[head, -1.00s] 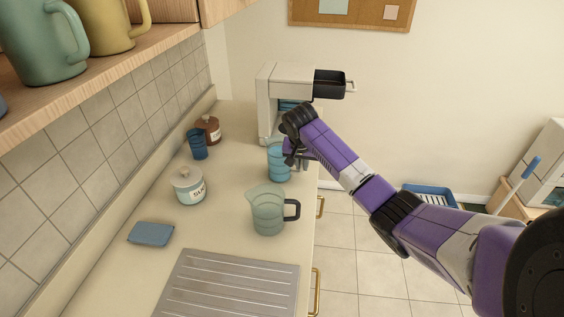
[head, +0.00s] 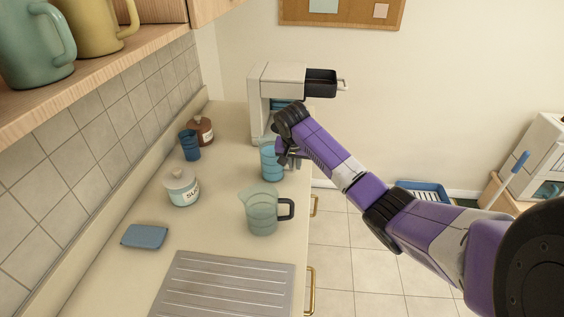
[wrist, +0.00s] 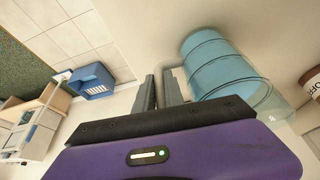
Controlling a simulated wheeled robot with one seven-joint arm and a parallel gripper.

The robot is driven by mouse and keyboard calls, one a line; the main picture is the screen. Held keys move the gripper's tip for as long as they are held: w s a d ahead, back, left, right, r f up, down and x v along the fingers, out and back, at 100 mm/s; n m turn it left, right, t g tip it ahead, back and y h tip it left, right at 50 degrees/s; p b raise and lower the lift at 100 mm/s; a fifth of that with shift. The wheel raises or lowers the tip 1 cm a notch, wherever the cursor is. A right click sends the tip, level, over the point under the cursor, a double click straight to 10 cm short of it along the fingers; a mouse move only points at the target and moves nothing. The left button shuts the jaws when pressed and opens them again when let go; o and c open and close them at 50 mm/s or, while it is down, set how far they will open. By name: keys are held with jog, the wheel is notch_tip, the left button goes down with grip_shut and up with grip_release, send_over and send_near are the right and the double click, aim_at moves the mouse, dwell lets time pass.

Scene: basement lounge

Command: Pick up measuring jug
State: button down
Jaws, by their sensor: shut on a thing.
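A clear blue banded vessel (head: 269,163) stands on the counter, partly hidden by my gripper (head: 290,156). It shows large in the wrist view (wrist: 220,66), just right of the fingers. My gripper (wrist: 161,92) is shut, its two fingers close together beside the vessel's wall. What lies between them is hard to see; it looks like the vessel's handle side. A clear greenish jug (head: 260,213) with a spout and dark handle stands upright nearer on the counter, apart from my gripper.
A white coffee machine (head: 274,88) stands behind the gripper. A sugar jar (head: 182,190), blue cup (head: 190,146), brown jar (head: 201,131) and blue cloth (head: 145,236) lie along the left. A ribbed metal drainer (head: 225,285) is in front. The counter's right edge drops to floor.

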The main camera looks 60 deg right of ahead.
jog(key=shift+r, duration=0.2)
notch_tip(320, 180, up, 20)
jog(key=shift+f, duration=0.15)
dwell(2.0)
